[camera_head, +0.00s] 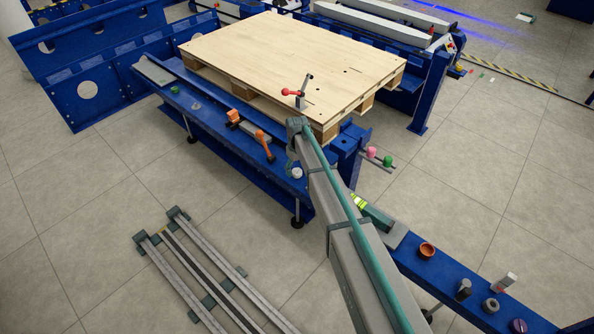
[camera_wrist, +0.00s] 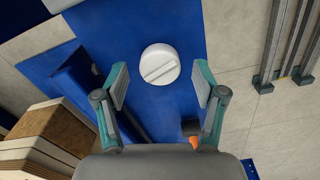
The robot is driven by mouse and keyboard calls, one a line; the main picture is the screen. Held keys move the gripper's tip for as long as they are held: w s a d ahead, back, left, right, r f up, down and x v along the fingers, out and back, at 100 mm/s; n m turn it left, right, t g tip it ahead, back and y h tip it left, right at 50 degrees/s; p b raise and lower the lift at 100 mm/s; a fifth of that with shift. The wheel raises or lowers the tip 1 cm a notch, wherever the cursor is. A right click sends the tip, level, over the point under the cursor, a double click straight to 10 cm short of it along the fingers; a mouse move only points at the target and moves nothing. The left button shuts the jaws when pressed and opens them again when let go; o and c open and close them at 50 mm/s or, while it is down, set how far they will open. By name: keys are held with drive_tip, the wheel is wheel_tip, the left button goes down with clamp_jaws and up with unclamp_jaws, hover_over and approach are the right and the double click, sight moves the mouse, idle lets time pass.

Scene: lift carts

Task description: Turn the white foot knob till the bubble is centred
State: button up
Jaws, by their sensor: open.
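The white foot knob (camera_wrist: 159,64) shows in the wrist view as a round cap with a raised bar across it, on a blue surface. In the head view the knob (camera_head: 297,172) sits on the blue frame, just beside the end of my arm. My gripper (camera_wrist: 160,85) is open and empty. Its two fingers stand apart to the left and right of the knob in the picture, with a gap on each side. In the head view my arm hides most of the gripper. I cannot make out the bubble in either view.
A wooden pallet (camera_head: 295,55) lies on the blue frame; its edge (camera_wrist: 40,140) is near my gripper's left. An orange-handled tool (camera_head: 262,140) lies on the frame's ledge. Grey rails (camera_head: 215,275) lie on the floor. A blue beam (camera_head: 450,285) holds small parts.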

sight(297, 171)
wheel_tip(297, 171, up, 11)
drive_tip(key=shift+f, duration=0.15)
idle(0.5)
drive_tip(key=s+d+f+m+g, duration=0.2)
drive_tip(key=s+d+f, duration=0.55)
drive_tip(key=s, duration=0.85)
drive_tip(key=s+d+f+m+g+p, duration=0.15)
drive_tip(key=s+d+f, duration=0.6)
drive_tip(key=s, duration=0.75)
drive_tip(key=s+d+f+m+g, duration=0.2)
drive_tip(key=s+d+f, duration=0.3)
drive_tip(key=s+f, duration=0.75)
drive_tip(key=s+d+r+m+g+b, duration=0.1)
drive_tip(key=s+d, duration=0.1)
drive_tip(key=s, duration=0.8)
drive_tip(key=s+d+r+m+g+b, duration=0.1)
drive_tip(key=s+g, duration=0.1)
drive_tip(key=s, duration=0.7)
wheel_tip(297, 171, up, 15)
drive_tip(key=w+t+p, duration=0.1)
drive_tip(key=w+p, duration=0.1)
drive_tip(key=p, duration=1.5)
drive_tip(key=shift+d+f+t, duration=0.15)
drive_tip(key=shift+d+t, duration=0.05)
drive_tip(key=shift+t, duration=0.15)
